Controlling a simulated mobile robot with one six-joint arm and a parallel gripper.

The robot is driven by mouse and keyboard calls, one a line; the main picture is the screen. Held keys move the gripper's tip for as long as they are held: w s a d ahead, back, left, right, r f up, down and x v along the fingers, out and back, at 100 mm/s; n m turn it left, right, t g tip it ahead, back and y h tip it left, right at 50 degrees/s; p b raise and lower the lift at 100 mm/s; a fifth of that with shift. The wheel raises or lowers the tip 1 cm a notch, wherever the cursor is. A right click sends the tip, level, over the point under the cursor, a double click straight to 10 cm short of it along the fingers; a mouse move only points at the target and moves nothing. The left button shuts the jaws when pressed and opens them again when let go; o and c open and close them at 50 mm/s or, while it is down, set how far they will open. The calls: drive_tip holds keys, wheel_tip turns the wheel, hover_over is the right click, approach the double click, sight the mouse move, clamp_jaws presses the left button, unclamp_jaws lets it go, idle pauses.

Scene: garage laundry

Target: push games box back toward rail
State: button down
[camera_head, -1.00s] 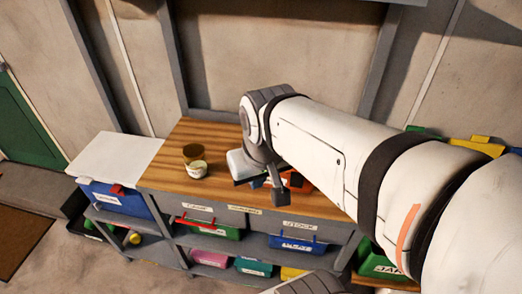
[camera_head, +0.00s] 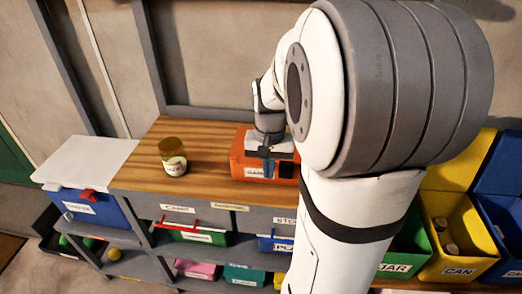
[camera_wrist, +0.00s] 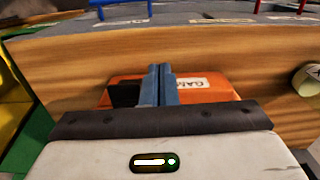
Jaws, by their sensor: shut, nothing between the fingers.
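The games box (camera_head: 240,155) is orange with a white label on its front. It sits on the wooden workbench top (camera_head: 140,178), near the front edge, right of a jar. It also shows in the wrist view (camera_wrist: 205,92), with part of its label readable as "GAM". In the wrist view my gripper's blue fingers (camera_wrist: 161,82) are together and empty, crossing in front of the box. I cannot tell whether they touch it. The box's right side is hidden by my arm in the head view.
Labelled bins fill the shelves below. A yellow bin (camera_head: 450,232) stands at the right.

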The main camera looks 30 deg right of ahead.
wheel_tip(320, 180, down, 4)
drive_tip(key=shift+s+f, duration=0.1)
drive_tip(key=shift+w+d+p, duration=0.2)
drive_tip(key=shift+w+d, duration=0.35)
drive_tip(key=shift+w, duration=0.35)
drive_tip(key=shift+w+d+p, duration=0.15)
drive_tip(key=shift+w+d, duration=0.4)
drive_tip(key=shift+w, duration=0.3)
